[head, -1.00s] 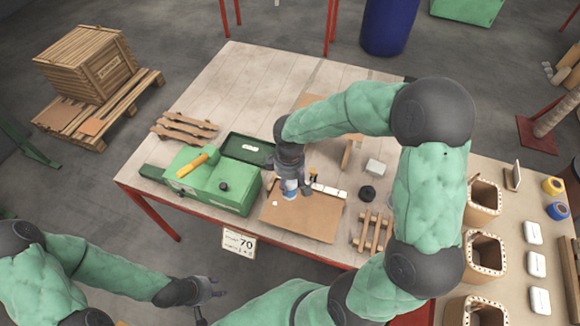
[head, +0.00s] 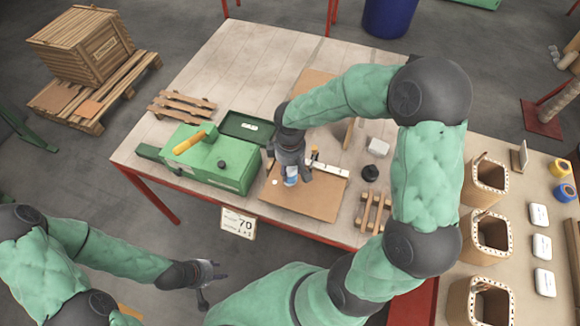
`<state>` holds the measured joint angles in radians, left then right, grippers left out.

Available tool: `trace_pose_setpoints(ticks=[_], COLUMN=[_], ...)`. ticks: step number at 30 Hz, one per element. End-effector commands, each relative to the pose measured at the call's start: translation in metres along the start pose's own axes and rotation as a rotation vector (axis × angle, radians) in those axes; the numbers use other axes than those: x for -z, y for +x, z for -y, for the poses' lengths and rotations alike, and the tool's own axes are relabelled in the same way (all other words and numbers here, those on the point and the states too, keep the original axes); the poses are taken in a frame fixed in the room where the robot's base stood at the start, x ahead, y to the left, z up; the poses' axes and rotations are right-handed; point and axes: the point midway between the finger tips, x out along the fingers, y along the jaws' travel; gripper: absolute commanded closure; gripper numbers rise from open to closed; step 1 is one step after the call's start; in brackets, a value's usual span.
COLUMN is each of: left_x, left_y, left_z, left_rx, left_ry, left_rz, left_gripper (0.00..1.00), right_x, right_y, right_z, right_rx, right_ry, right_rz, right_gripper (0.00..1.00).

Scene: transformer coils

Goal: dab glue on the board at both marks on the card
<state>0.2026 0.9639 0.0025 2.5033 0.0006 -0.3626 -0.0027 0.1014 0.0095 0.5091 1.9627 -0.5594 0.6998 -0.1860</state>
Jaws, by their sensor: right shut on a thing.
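The brown board (head: 305,204) lies flat near the front edge of the table. A small white dab (head: 275,182) shows near its left side. My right gripper (head: 290,170) is shut on a blue and white glue bottle (head: 291,181), pointing down over the upper left part of the board, right of the dab. I cannot tell whether the tip touches the board. A white card (head: 238,223) reading 70 hangs at the table's front edge; its small marks are unreadable here. My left gripper (head: 212,282) is open and empty in front of the table.
A green box (head: 225,165) with a yellow handle stands left of the board. A white strip (head: 327,168) lies along the board's far edge. A black knob (head: 370,174) and a small wooden rack (head: 374,213) are to the right.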

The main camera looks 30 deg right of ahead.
Motion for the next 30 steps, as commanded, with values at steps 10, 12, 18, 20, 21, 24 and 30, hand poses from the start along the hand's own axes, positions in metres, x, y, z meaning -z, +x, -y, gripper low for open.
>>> trace_pose_setpoints(ticks=[10,12,18,20,21,24,30], left_x=[0.0001,0.0001,0.0001,0.0002,0.0001,0.0002,0.0002], left_y=[-0.0005,-0.0004,0.0009,0.0014,0.0017,0.0025,0.0039], left_z=[-0.0002,-0.0001,0.0003,0.0005,0.0006,0.0009,0.0014], left_rx=[0.000,0.000,0.000,0.000,0.000,0.000,0.000], left_ry=[0.000,0.000,0.000,0.000,0.000,0.000,0.000], left_rz=[0.000,0.000,0.000,0.000,0.000,0.000,0.000], left_gripper=[0.60,0.60,0.60,0.60,0.60,0.60,0.60], right_x=[0.0003,0.0002,0.0002,0.0003,0.0002,0.0003,0.0003], right_y=[-0.0007,-0.0006,0.0011,0.0017,0.0022,0.0032,0.0053], right_z=[-0.0001,-0.0001,-0.0001,-0.0001,-0.0001,-0.0001,-0.0002], right_rx=[0.000,0.000,0.000,0.000,0.000,0.000,0.000], right_ry=[0.000,0.000,0.000,0.000,0.000,0.000,0.000], right_rz=[-0.001,-0.001,-0.001,-0.001,-0.001,-0.001,-0.001], right_gripper=[0.91,0.91,0.91,0.91,0.91,0.91,0.91])
